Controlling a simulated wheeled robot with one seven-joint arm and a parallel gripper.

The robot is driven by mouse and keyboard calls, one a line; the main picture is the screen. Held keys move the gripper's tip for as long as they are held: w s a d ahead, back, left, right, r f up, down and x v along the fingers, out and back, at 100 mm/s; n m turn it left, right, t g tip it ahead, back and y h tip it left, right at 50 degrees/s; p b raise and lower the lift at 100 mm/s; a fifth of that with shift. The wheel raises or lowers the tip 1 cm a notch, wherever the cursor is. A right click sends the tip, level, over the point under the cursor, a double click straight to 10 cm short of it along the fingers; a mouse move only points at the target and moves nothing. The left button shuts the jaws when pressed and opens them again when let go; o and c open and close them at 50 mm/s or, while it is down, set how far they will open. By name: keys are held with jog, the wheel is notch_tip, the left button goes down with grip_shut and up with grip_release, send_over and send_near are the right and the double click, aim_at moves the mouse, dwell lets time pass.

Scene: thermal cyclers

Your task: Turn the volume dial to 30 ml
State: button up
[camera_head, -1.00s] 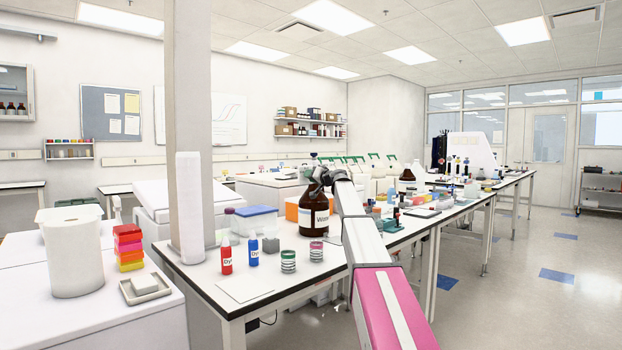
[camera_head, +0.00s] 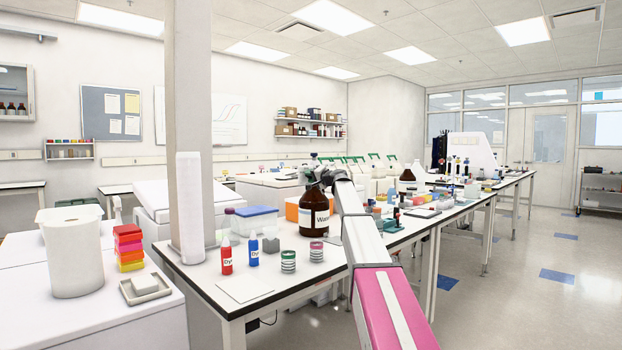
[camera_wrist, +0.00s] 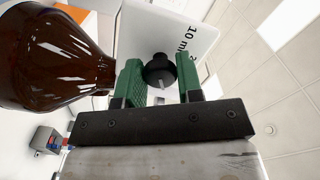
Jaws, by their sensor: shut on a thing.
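The black volume dial (camera_wrist: 159,70) sits between the two green fingers of my gripper (camera_wrist: 158,78) in the wrist view. The fingers are shut on it from both sides. A pale pointer line shows on the dial, aimed down in the picture toward my gripper's body. A white panel (camera_wrist: 140,32) lies behind the dial and carries a "10 ml" label (camera_wrist: 187,42) just right of it. No other label can be read. In the head view my arm's end reaches beside the brown bottle (camera_head: 312,214), and the dial cannot be made out there.
The brown bottle (camera_wrist: 50,55) is close on the left of my gripper in the wrist view. Red (camera_head: 226,258) and blue (camera_head: 253,252) dye bottles and two striped containers stand on the bench (camera_head: 195,275) in front. Other bottles and small items crowd the bench behind my arm.

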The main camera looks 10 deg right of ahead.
jog(key=o, duration=0.9)
jog(key=shift+d, duration=0.1)
jog(key=v, duration=1)
jog(key=shift+s+d, duration=0.2)
jog(key=shift+s, duration=0.15)
